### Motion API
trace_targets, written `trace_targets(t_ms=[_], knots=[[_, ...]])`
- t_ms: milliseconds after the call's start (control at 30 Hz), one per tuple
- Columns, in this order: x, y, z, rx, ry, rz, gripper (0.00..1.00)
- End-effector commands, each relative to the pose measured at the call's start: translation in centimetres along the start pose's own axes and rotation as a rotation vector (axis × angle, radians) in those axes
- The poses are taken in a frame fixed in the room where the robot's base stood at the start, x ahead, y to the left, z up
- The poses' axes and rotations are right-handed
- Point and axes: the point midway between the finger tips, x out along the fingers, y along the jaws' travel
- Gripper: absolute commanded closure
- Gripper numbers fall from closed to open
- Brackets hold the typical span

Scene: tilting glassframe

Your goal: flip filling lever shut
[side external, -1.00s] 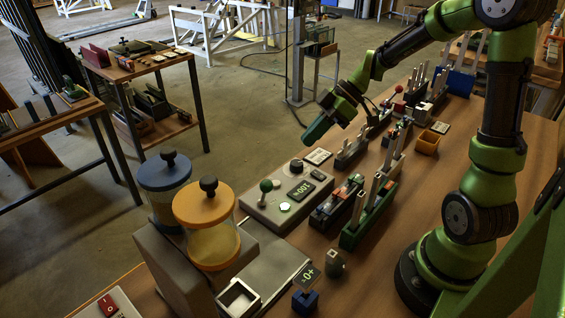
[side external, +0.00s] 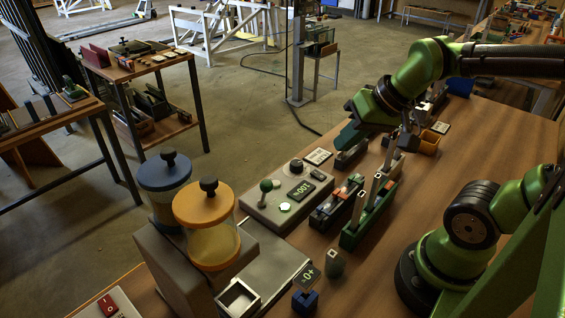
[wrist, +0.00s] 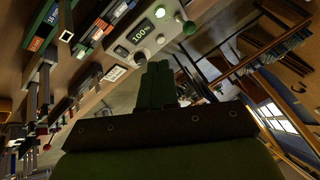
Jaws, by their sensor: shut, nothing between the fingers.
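A lever with a green ball knob (side external: 265,186) stands up from the grey control box (side external: 258,212), beside a display reading 100%. The knob also shows in the wrist view (wrist: 189,28), with the display (wrist: 144,32) to its left. I take this as the filling lever; no label confirms it. My gripper (side external: 345,138) is above the bench, beyond the box and to its right, apart from the lever. Its green fingers are together and empty in the wrist view (wrist: 158,82). The fingertips are partly hard to separate from the racks behind in the side view.
Two lidded jars, orange (side external: 208,225) and blue (side external: 165,185), stand left of the box. Racks with upright bars (side external: 370,208) stand to its right. A black dial (side external: 297,165) is on the box's far end. A yellow bin (side external: 428,143) sits farther back.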

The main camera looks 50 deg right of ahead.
Motion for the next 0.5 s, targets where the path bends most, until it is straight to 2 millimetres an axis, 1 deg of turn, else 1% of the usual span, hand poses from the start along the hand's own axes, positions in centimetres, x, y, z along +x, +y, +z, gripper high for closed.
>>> trace_targets(t_ms=[33,100,133,200,300,367,400,500], knots=[[-0.8,-0.6,0.5,-0.039,0.024,-0.026,1.00],[-1.5,-1.3,0.9,-0.074,0.042,-0.055,1.00],[-1.7,-1.6,1.0,-0.083,0.048,-0.065,0.97],[-1.9,-2.2,1.3,-0.107,0.047,-0.082,0.86],[-0.9,-2.6,1.6,-0.122,0.000,-0.075,0.71],[-0.4,-3.2,1.0,-0.136,-0.030,-0.066,0.62],[0.0,-3.8,0.5,-0.142,-0.057,-0.056,0.56],[1.2,-5.6,-1.2,-0.121,-0.143,-0.013,0.42]])
